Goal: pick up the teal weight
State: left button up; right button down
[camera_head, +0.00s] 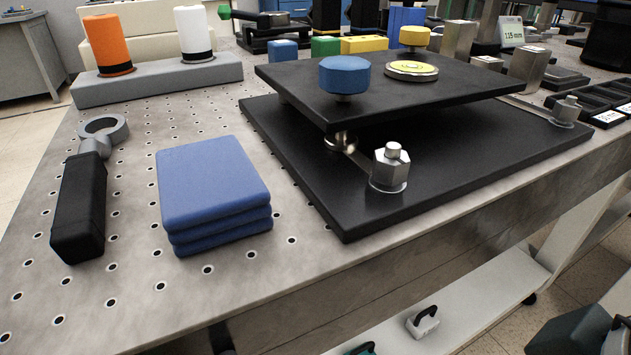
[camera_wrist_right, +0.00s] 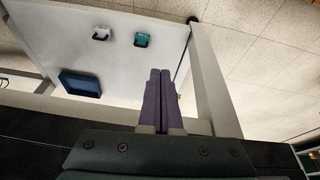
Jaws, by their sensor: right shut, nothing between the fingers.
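The teal weight (camera_wrist_right: 141,40) is a small teal block with a dark handle on the white lower shelf (camera_wrist_right: 125,75) in the right wrist view. In the head view only its top (camera_head: 362,349) shows at the bottom edge. My right gripper (camera_wrist_right: 160,72) is shut and empty, its purple fingers pointing up the picture, with the teal weight just beyond the tips and slightly left. How far above the shelf the fingers are, I cannot tell. The left gripper is not in view.
A white weight (camera_wrist_right: 101,33) with a dark handle stands beside the teal one. A dark blue tray (camera_wrist_right: 80,84) lies on the shelf. The workbench (camera_head: 130,215) overhangs the shelf, bearing a black plate fixture (camera_head: 270,140) and blue pads (camera_head: 212,185). A pale frame beam (camera_wrist_right: 208,80) runs right of the fingers.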

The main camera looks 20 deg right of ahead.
notch_tip(320, 180, down, 26)
jog(key=b, duration=2.3)
jog(key=w+d+f+n+t+h, duration=0.2)
jog(key=w+d+f+n+h, duration=0.15)
jog(key=w+d+n, duration=0.2)
jog(key=n+t, duration=0.7)
jog(key=n, duration=1.3)
send_near(362, 348)
jog(key=s+d+r, duration=0.3)
jog(key=d+r, duration=0.1)
notch_tip(362, 348, down, 5)
jog(key=s+n+g+y, duration=0.2)
jog(key=n+y, duration=0.2)
jog(key=n, duration=0.6)
jog(key=shift+m+t, duration=0.25)
jog(key=shift+t, duration=0.05)
jog(key=w, duration=0.4)
jog(key=w+a, duration=0.1)
jog(key=w, duration=0.3)
jog(key=w+f, duration=0.1)
jog(key=w, duration=0.2)
jog(key=shift+w+a, duration=0.35)
jog(key=shift+w, duration=0.05)
jog(key=shift+f+b, duration=0.1)
jog(key=shift+b, duration=0.2)
jog(key=shift+s+d+f, duration=0.1)
jog(key=shift+s, duration=0.2)
